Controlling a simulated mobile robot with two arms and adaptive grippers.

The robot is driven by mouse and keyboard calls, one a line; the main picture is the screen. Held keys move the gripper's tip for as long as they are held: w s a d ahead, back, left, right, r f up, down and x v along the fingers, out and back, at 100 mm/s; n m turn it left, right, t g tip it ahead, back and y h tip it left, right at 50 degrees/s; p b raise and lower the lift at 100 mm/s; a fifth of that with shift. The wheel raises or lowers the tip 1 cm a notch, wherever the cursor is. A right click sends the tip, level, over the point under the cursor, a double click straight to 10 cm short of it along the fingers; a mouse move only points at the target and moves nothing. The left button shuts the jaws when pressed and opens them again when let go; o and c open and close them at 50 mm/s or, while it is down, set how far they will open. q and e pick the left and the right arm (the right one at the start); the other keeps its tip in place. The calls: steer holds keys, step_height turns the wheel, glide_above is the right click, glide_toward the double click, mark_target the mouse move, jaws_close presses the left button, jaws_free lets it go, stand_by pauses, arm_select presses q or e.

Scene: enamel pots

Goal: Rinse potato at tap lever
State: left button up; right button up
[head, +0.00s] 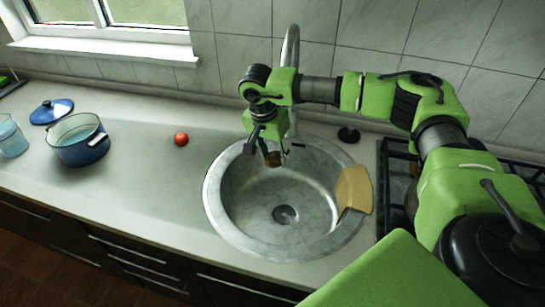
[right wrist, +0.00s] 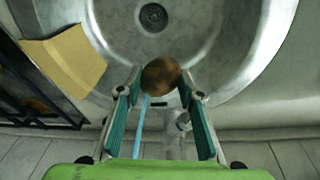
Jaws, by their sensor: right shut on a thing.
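My right gripper (head: 266,148) is over the back of the round metal sink (head: 230,225). It is shut on the brown potato (head: 274,158), which also shows between the fingertips in the right wrist view (right wrist: 161,76). The tall metal tap (head: 291,45) rises behind the sink, partly hidden by my right arm. A thin light-blue strip (right wrist: 140,125), looking like running water, meets the potato's edge in the right wrist view. I cannot clearly tell the tap lever; a metal tap part (right wrist: 183,121) shows between the fingers. My left gripper is not in view.
A tan sheet (head: 354,190) lies over the sink's right rim. A black plug-like disc (head: 348,134) is behind it, and a hob (head: 393,160) is at right. A red tomato-like ball (head: 181,139), a blue pot (head: 80,150), its lid (head: 52,111) and a glass (head: 10,138) stand left.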

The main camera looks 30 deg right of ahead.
steer(key=shift+s, duration=0.1)
stand_by(0.4)
steer(key=shift+s+d, duration=0.25)
steer(key=shift+s, duration=0.25)
steer(key=shift+w+a, duration=0.1)
steer(key=shift+w, duration=0.1)
steer(key=shift+w+a, duration=0.15)
steer(key=shift+w, duration=0.25)
steer(key=shift+s, duration=0.1)
steer(key=shift+s+d, duration=0.25)
steer(key=shift+s, duration=0.25)
steer(key=s+a, duration=0.3)
steer(key=a, duration=0.4)
steer(key=shift+a, duration=0.25)
stand_by(0.4)
